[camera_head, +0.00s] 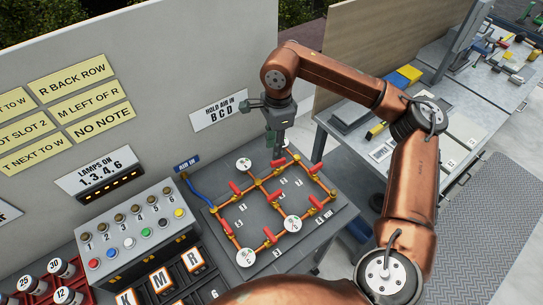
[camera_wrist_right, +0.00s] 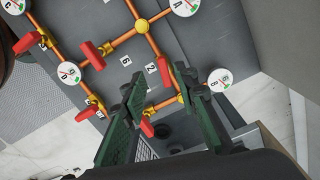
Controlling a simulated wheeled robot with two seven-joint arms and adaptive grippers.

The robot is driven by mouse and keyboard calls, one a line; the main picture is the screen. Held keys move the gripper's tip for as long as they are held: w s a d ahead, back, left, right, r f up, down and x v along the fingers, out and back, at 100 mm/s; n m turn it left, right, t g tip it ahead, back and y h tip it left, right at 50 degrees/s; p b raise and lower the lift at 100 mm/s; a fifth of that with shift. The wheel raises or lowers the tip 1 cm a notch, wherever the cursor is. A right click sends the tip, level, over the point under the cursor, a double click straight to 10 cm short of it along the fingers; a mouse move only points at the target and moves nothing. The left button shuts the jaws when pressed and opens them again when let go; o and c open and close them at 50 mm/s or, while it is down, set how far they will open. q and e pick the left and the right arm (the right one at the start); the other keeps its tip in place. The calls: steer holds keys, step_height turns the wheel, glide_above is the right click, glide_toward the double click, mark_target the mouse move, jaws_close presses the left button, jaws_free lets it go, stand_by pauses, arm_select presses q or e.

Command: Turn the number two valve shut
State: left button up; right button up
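The number two valve has a red handle (camera_head: 278,162) on the copper pipe at the far side of the valve board (camera_head: 327,222). In the right wrist view its handle (camera_wrist_right: 163,73) is beside the label "2" (camera_wrist_right: 151,68) and looks roughly in line with its pipe. My right gripper (camera_head: 278,143) is above the far corner of the board, close to this valve. In the wrist view its two green fingers (camera_wrist_right: 166,92) are spread with a gap and hold nothing. The handle shows just beyond the fingertips; contact cannot be told. My left gripper is not in view.
Other red-handled valves and round gauges, such as the D gauge (camera_head: 292,223), crowd the board. A sign (camera_head: 219,111) reads "HOLD AIR IN B C D". A button box (camera_head: 137,236) stands left of the board. A tool bench (camera_head: 390,150) is at right.

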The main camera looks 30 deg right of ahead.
mark_target(278, 163)
steer(key=shift+d+h, duration=0.3)
steer(key=shift+d, duration=0.5)
steer(key=shift+d+f, duration=0.15)
steer(key=shift+f, duration=0.05)
step_height(278, 163, down, 7)
steer(key=shift+r+b, duration=0.1)
steer(key=shift+b, duration=0.65)
steer(key=shift+c, duration=0.2)
jaws_close()
